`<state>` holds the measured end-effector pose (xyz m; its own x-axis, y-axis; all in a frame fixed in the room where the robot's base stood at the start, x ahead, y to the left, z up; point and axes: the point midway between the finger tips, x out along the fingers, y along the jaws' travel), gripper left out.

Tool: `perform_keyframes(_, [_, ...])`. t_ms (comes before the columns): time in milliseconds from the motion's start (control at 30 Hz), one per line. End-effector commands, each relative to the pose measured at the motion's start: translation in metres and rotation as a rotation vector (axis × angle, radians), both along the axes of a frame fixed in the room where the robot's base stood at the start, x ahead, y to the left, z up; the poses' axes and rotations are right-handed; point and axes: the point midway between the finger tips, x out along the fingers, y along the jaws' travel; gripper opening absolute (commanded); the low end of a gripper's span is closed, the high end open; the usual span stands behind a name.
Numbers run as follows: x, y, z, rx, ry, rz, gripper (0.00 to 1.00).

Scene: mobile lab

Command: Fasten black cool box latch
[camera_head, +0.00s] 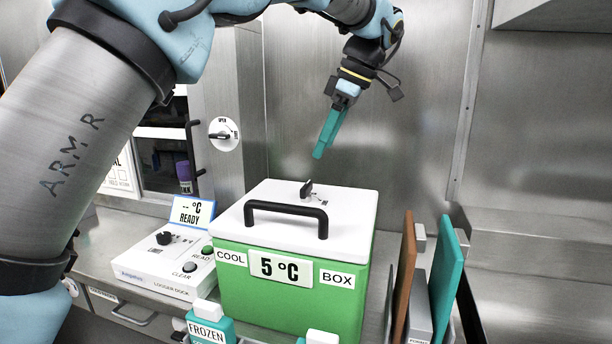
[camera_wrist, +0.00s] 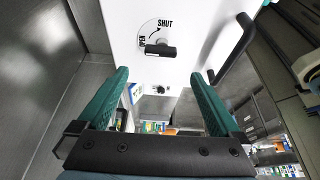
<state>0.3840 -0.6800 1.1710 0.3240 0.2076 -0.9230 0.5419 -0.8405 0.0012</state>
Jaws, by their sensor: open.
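The cool box (camera_head: 290,285) is green with a white lid (camera_head: 348,205), and its front label reads 5 °C. The black latch (camera_head: 306,190) stands up from the lid behind the carry handle. In the wrist view the latch (camera_wrist: 160,50) is a short black bar on a round plate marked OPEN and SHUT with a curved arrow. The bar lies across the picture below SHUT. My gripper (camera_head: 321,150) hangs above the lid, clear of the latch. In the wrist view its teal fingers (camera_wrist: 160,76) are wide apart and empty, with the latch beyond the gap.
A black carry handle (camera_head: 286,211) arches over the lid's front. A logger dock (camera_head: 165,262) stands left of the box. Brown (camera_head: 405,275) and teal (camera_head: 446,275) upright panels stand to its right. A wall dial (camera_head: 224,134) is behind.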

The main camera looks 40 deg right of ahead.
Motion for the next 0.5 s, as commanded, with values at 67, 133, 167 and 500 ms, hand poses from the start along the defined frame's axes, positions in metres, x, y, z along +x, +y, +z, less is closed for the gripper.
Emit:
perform_keyframes(67, [0.004, 0.004, -0.01, 0.004, 0.001, 0.001, 1.0])
perform_keyframes(133, [0.008, 0.007, -0.022, 0.003, 0.002, 0.001, 1.0])
perform_keyframes(167, [0.01, 0.008, -0.027, 0.005, 0.002, 0.001, 1.0])
perform_keyframes(500, [0.029, 0.019, -0.079, 0.002, 0.002, 0.001, 1.0])
